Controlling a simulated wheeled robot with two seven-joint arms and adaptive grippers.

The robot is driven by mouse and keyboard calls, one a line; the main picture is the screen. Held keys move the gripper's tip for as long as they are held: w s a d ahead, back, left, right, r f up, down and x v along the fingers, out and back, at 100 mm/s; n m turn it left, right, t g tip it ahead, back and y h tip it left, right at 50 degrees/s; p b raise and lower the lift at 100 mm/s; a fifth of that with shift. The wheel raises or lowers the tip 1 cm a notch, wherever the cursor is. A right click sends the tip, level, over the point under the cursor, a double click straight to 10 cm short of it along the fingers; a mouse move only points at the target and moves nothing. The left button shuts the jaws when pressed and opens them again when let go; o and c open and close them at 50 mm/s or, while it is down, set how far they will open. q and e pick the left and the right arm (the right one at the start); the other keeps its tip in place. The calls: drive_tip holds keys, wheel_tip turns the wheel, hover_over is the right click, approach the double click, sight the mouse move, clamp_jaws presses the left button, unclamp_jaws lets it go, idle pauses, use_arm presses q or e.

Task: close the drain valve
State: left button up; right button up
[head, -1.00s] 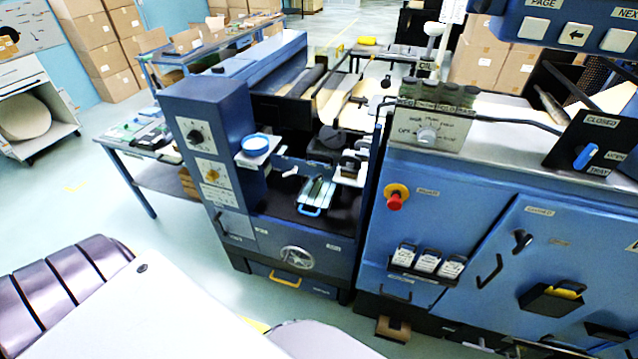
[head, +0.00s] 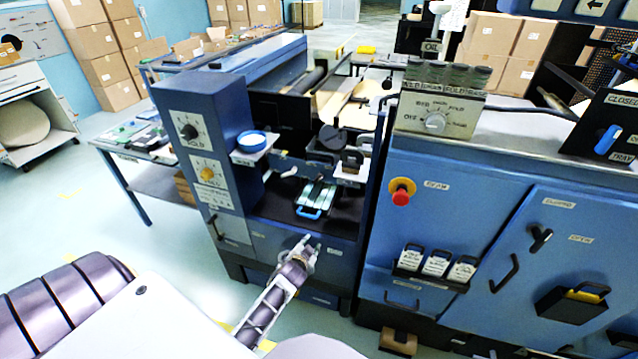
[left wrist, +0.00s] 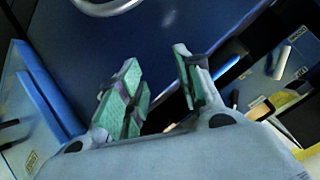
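No label that I can read names the drain valve. One possible valve is the blue-handled lever (head: 607,139) on a black plate marked CLOSED, at the right of the head view. A silver handwheel on the left machine's low front is mostly behind my gripper in the head view; its rim (left wrist: 108,8) shows at the top of the left wrist view. My left gripper (head: 311,243) is in front of that wheel. In the left wrist view its green-padded fingers (left wrist: 160,82) are apart, with nothing between them. My right gripper is out of view.
The left machine (head: 185,95) has dials and a small vertical handle (head: 214,226). The blue cabinet (head: 455,215) to its right has a red stop button (head: 401,196) and black handles. Clear floor lies at the left.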

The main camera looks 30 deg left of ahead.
use_arm(q)
drive_tip(key=w+a+r+t+y+b, duration=0.1)
drive_tip(key=w+a+r+t, duration=0.15)
drive_tip(key=r, duration=0.45)
drive_tip(key=m+t+b, duration=0.1)
drive_tip(key=m+t, duration=0.2)
drive_tip(key=t, duration=0.1)
approach(318, 180)
drive_tip(key=x, duration=0.5)
drive_tip(key=shift+r, duration=0.1)
drive_tip(key=shift+b+x, duration=0.3)
drive_tip(key=shift+x, duration=0.6)
drive_tip(key=shift+w+h, duration=0.3)
drive_tip(key=shift+b+x, duration=0.35)
drive_tip(key=shift+x, duration=1.4)
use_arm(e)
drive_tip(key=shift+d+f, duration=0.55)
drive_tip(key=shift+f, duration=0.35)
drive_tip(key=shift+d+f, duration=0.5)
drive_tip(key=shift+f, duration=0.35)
